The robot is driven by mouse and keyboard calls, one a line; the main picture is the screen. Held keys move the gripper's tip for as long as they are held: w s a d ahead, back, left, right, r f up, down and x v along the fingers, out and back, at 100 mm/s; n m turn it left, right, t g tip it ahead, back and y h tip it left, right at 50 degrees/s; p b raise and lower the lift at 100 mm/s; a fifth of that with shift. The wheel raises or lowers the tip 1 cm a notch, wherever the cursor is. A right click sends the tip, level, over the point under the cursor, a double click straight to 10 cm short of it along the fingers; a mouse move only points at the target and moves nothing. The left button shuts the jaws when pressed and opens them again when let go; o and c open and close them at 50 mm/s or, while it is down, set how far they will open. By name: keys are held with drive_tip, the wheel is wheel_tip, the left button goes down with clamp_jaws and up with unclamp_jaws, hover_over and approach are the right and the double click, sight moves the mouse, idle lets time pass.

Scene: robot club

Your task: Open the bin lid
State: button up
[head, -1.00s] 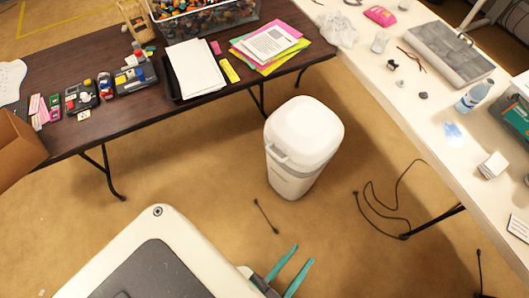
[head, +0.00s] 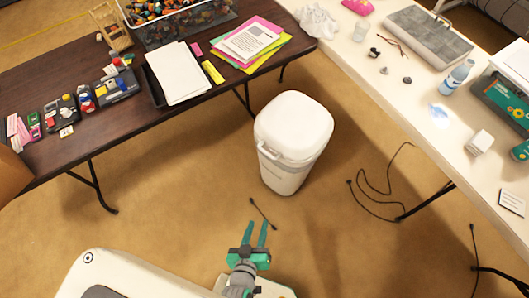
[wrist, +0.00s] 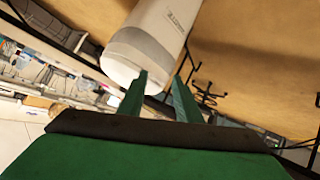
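A white bin (head: 290,143) stands upright on the tan floor in the gap between the two tables. Its rounded white lid (head: 294,122) is shut, with a handle-like tab (head: 268,150) at the front left. My gripper (head: 255,234) is in front of the bin in the head view, apart from it, with its two teal fingers spread and nothing between them. In the wrist view the bin (wrist: 150,40) appears tilted beyond the open fingertips (wrist: 160,85).
A dark table (head: 120,120) with papers, small electronics and a crate of colourful parts stands at left. A white table (head: 415,110) with a bottle (head: 457,76) stands at right. Black cables (head: 378,190) lie on the floor right of the bin, and a short one (head: 263,213) lies before it.

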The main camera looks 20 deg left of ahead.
drive_tip(key=w+a+f+n, duration=0.3)
drive_tip(key=w+f, duration=0.1)
drive_tip(key=f, duration=0.2)
drive_tip(key=n+t+h, duration=0.3)
drive_tip(key=n+h, duration=0.3)
approach(266, 152)
drive_tip(key=x, duration=1)
drive_tip(key=shift+w+f, duration=0.15)
drive_tip(key=shift+f, duration=0.25)
drive_tip(key=shift+c, duration=0.3)
clamp_jaws()
